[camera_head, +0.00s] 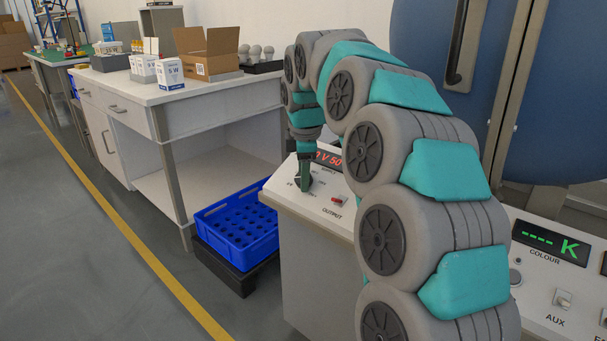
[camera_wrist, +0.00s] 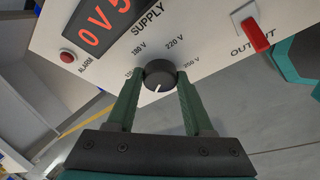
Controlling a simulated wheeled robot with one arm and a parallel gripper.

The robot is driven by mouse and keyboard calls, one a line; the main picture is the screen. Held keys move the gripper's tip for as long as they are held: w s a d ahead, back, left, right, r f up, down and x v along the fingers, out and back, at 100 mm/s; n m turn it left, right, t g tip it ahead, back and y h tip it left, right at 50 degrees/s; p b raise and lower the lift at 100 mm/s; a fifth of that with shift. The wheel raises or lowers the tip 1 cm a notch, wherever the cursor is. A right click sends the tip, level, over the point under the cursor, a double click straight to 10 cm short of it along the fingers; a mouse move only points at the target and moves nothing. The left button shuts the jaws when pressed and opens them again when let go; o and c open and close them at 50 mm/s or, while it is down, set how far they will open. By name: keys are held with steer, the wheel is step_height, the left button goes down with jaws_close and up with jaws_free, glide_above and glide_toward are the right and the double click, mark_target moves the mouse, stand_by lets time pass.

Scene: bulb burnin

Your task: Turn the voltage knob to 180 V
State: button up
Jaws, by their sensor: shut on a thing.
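The voltage knob (camera_wrist: 160,72) is a round black dial on the white supply panel. It is ringed by labels, with 180 V at its upper left and 220 V at its upper right. A short white mark shows on its lower edge, on the side away from these labels; which setting it marks I cannot tell. My gripper (camera_wrist: 161,80) is shut on the knob, one green finger on each side. In the head view my gripper (camera_head: 304,172) reaches down to the panel and partly hides the knob.
A red display (camera_wrist: 105,25), partly cut off, and a red alarm button (camera_wrist: 68,57) are on the panel. A red output switch (camera_wrist: 256,36) lies right of the knob. In the head view, a blue crate (camera_head: 237,232) stands left of the supply cabinet, near a workbench with boxes (camera_head: 207,52).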

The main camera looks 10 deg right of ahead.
jaws_close()
